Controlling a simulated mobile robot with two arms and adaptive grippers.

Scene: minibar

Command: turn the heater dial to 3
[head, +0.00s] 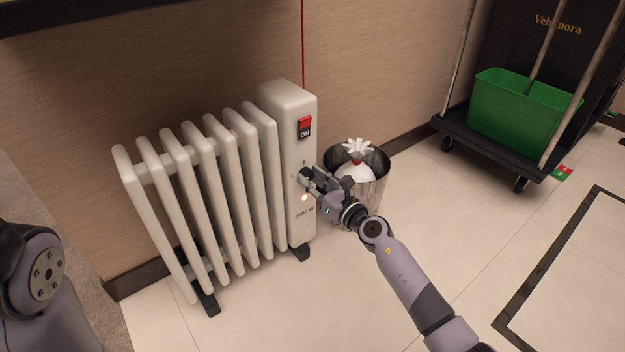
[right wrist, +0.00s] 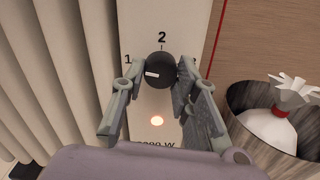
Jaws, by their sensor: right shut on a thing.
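The white oil heater (head: 285,110) stands against the wall, with its control panel on the right end. Its dial (right wrist: 160,70) is a dark round knob with a short white mark on its left part. On the panel, "1" is left of the dial and "2" is above it; no "3" can be made out, and the right finger covers that side. My right gripper (head: 307,180) is at the panel; in the right wrist view its fingers (right wrist: 157,82) are shut on the dial, one on each side. My left gripper is out of view.
A red ON switch (head: 305,127) sits above the dial, and a lit round lamp (right wrist: 157,121) below it. A metal bin (head: 375,190) with a white bag stands close to the right of the heater. A cart with a green bucket (head: 520,110) is farther right.

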